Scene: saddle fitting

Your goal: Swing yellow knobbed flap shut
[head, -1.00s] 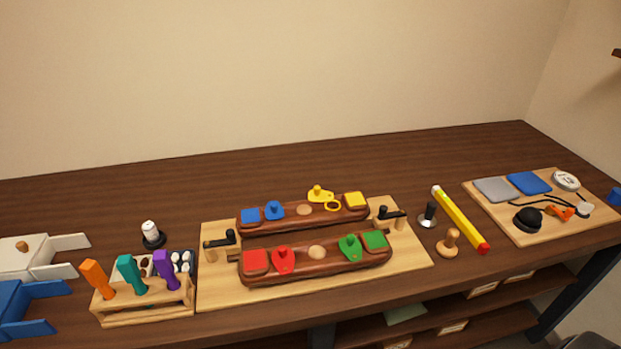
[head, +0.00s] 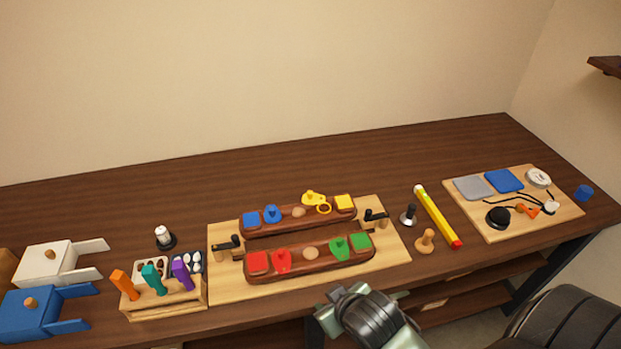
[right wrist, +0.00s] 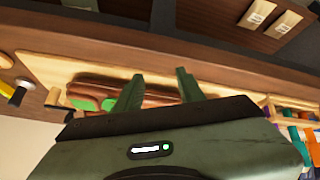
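The yellow knobbed flap (head: 313,198) is on the rear dark-red wooden bar (head: 298,212). It is swung out toward the back, off the bar's top, leaving a yellow ring (head: 323,208) beside the yellow square block (head: 344,203). My right gripper (head: 335,303) is at the front edge of the table, in front of the board and well short of the flap. In the right wrist view its two fingers (right wrist: 158,92) are apart with nothing between them. The flap cannot be made out in that view. My left gripper is not in view.
The front bar (head: 311,254) carries red and green flaps and lies between my gripper and the rear bar. Black-handled clamps (head: 376,216) stand at the board's (head: 225,290) ends. A tool rack (head: 165,303) is at left, a yellow-red stick (head: 438,217) at right. Table behind is clear.

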